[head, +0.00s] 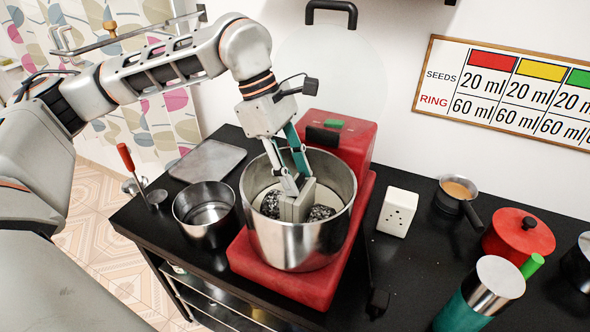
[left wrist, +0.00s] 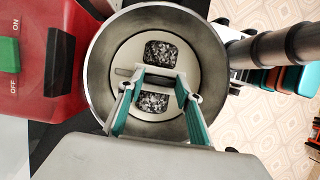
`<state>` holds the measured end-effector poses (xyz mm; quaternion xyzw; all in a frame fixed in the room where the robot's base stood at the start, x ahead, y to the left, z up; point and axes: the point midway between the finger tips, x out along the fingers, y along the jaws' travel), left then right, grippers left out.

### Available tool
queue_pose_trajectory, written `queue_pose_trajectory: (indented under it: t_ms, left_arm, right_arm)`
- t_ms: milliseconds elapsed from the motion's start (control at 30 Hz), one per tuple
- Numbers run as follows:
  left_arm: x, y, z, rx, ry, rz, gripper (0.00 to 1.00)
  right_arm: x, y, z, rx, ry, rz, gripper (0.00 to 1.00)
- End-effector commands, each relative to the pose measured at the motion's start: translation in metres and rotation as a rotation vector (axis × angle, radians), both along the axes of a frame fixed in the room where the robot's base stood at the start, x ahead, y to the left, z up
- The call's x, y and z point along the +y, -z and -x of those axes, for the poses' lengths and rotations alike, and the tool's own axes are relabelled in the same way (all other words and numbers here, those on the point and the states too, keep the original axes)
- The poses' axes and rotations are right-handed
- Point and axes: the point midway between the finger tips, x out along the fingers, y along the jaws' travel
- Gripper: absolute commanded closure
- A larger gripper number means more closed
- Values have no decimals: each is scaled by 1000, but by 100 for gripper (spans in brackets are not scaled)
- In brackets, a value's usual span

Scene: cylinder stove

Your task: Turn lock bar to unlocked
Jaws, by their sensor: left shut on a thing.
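A steel pot (head: 300,240) stands in the red machine (head: 252,268). Inside it lies a pale disc with two windows of dark, speckled granules; the disc (left wrist: 121,58) shows best in the left wrist view. A light raised bar, which I take for the lock bar (left wrist: 124,72), runs across the disc between the windows. My left gripper (head: 296,200) reaches down into the pot, shut on this bar. In the left wrist view, the gripper (left wrist: 158,76) hides much of the bar. No lock markings are readable. My right gripper is not in view.
The machine has a green switch (left wrist: 8,62) marked ON and OFF and a black handle (head: 322,136). A smaller steel pot (head: 204,212) stands left, a white socket block (head: 397,212) right. Farther right are a portafilter (head: 457,189), a red lidded pot (head: 508,240) and a teal-and-steel container (head: 470,310).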

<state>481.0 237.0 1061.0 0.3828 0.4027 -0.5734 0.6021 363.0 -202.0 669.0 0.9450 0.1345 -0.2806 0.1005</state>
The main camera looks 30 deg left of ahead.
Motion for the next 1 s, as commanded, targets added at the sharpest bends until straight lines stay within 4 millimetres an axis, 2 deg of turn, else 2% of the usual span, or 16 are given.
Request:
queue_pose_trajectory:
  t_ms: [400,433,500,833,1000]
  left_arm:
    - [0,-2,-1,-6,8,2,87]
    - [0,-2,-1,-6,8,2,63]
    - [0,-1,-1,-6,8,1,49]
    - [0,-1,0,-2,8,1,49]
    - [6,-14,-1,-3,5,1,49]
  right_arm:
    - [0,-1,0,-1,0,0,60]
    - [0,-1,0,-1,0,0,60]
    - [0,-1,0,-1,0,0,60]
    - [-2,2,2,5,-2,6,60]
    - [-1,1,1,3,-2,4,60]
